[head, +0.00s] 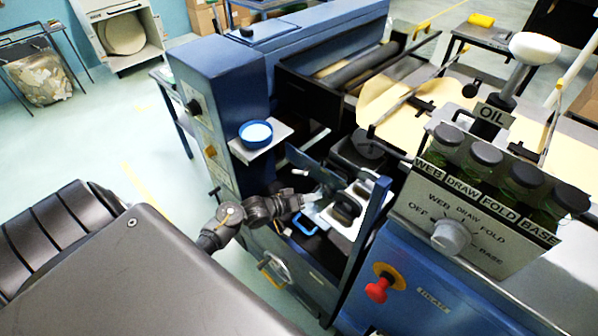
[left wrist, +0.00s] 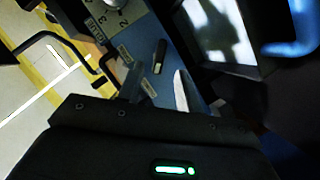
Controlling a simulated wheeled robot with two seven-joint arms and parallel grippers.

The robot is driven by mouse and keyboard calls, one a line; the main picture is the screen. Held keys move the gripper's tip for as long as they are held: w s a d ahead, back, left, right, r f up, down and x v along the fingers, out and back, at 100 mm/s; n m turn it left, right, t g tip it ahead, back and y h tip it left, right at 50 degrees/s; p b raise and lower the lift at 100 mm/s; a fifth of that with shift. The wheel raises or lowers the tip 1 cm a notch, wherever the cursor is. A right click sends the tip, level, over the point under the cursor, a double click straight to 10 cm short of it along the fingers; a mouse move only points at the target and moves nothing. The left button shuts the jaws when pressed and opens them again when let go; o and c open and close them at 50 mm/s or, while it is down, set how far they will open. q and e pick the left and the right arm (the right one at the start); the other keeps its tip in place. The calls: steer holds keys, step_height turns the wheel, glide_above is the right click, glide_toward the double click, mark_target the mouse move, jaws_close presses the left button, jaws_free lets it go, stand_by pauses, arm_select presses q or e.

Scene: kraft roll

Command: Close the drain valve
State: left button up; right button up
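My left gripper (head: 318,192) reaches into the open bay of the blue machine from the left. In the left wrist view its two fingers (left wrist: 158,92) stand apart with nothing seen between them. The fingers appear apart from the lever. In the head view, my gripper and the machine parts hide the lever. My right gripper is not in view.
A numbered dial (left wrist: 107,16) and black bent handles are near the fingers. A hinged blue panel (head: 365,235) stands right of my gripper. A selector knob (head: 451,237), a red knob (head: 377,290) and oil jars are further right. A blue cup (head: 256,134) stands on a shelf.

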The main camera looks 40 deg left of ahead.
arm_select(q)
steer(key=v, duration=0.5)
steer(key=shift+s, duration=0.1)
stand_by(0.4)
